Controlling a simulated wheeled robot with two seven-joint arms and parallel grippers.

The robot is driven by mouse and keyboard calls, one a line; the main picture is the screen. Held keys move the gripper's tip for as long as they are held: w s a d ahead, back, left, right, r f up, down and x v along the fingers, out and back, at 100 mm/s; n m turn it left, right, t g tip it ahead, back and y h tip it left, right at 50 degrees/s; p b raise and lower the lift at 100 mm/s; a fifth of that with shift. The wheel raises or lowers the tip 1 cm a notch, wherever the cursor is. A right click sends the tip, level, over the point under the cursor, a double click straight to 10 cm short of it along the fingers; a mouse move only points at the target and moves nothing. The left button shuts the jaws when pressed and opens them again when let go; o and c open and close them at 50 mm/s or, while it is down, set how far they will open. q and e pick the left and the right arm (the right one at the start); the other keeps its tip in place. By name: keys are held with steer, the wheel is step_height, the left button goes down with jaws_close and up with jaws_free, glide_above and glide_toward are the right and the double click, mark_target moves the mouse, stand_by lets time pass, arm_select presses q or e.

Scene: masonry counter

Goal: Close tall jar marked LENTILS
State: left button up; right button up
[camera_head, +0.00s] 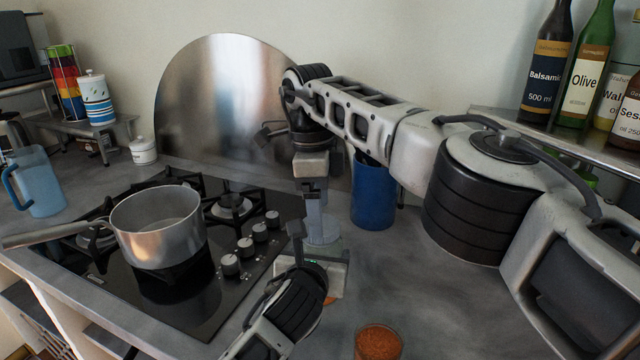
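A clear, glassy tall vessel (324,232) stands on the counter in the middle, largely hidden by my grippers. No LENTILS label is readable on it, so I cannot tell for sure that it is the jar. My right gripper (315,200) reaches in from the right and points down directly over this vessel. Its fingertips overlap the vessel's top, and no lid can be made out. My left gripper (322,262) comes from the bottom and is low in front of the vessel. Whether either gripper touches or grips it is unclear.
A blue cup (373,192) stands close behind the vessel. A glass of orange-red grains (378,342) is at the front edge. The hob (210,310) with a steel saucepan (158,228) lies left. Bottles (588,75) stand on a right shelf. Counter (405,285) right of the vessel is clear.

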step_height(320, 180, up, 4)
steer(key=n, duration=0.6)
steer(key=shift+d+n, duration=0.1)
steer(key=shift+n, duration=0.3)
steer(key=r+n, duration=0.1)
steer(key=n, duration=0.2)
steer(key=shift+r+t+y, duration=0.3)
steer(key=shift+r+y, duration=0.05)
steer(key=shift+y, duration=0.05)
steer(key=shift+f, duration=4.05)
